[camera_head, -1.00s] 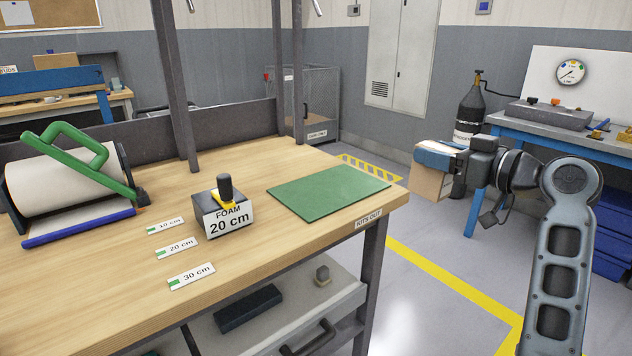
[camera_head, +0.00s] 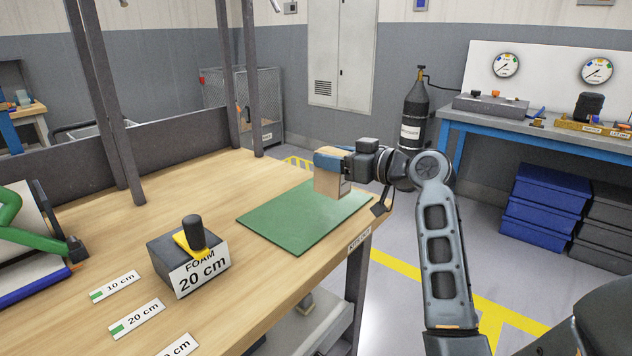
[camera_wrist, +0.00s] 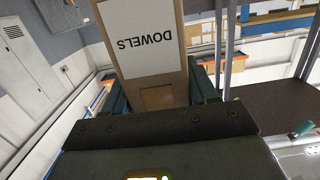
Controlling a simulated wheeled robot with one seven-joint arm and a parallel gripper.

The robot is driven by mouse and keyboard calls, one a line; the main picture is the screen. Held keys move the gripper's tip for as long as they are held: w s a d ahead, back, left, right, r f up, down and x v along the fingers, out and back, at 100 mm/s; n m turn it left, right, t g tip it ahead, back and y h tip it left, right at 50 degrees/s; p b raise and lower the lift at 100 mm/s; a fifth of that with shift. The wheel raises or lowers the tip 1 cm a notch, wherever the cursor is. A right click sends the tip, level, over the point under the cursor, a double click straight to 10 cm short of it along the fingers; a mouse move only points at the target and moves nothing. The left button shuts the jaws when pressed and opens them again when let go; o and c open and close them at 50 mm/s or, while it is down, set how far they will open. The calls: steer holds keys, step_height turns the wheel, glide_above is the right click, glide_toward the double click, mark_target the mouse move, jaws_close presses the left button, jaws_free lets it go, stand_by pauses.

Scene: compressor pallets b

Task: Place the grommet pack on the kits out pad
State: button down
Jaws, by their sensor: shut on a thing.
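My gripper (camera_head: 332,160) is shut on a small brown carton (camera_head: 328,184). In the wrist view the carton (camera_wrist: 142,45) stands between my two fingers (camera_wrist: 163,90), and its white label reads "DOWELS", upside down; no grommet label shows. The kits out pad (camera_head: 285,222) is a flat green mat at the bench's right corner, with a "KITS OUT" tag (camera_head: 359,239) on the bench edge. In the head view the carton overlaps the pad's far right part. It seems held upright above it; I cannot tell the exact gap. The pad looks bare.
A dark foam block (camera_head: 188,263) with a "FOAM 20 cm" sign and black knob stands left of the pad. Length labels (camera_head: 136,318) lie on the bench (camera_head: 110,225). Dark uprights (camera_head: 105,110) rise at the back. A gas cylinder (camera_head: 412,115) and blue bins (camera_head: 545,208) stand beyond.

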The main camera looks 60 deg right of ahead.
mark_target(346, 185)
steer(key=shift+w+d+f, duration=0.2)
steer(key=shift+w+f, duration=0.5)
steer(key=shift+f, duration=0.4)
steer(key=shift+w+d+f, duration=0.25)
steer(key=shift+w+f, duration=0.5)
steer(key=shift+f, duration=0.4)
steer(key=shift+w+d+f, duration=0.2)
steer(key=shift+w+f, duration=0.5)
steer(key=shift+f, duration=0.4)
steer(key=shift+f, duration=0.15)
steer(key=shift+c, duration=1.6)
jaws_free()
steer(key=b+v, duration=0.1)
steer(key=v, duration=1.1)
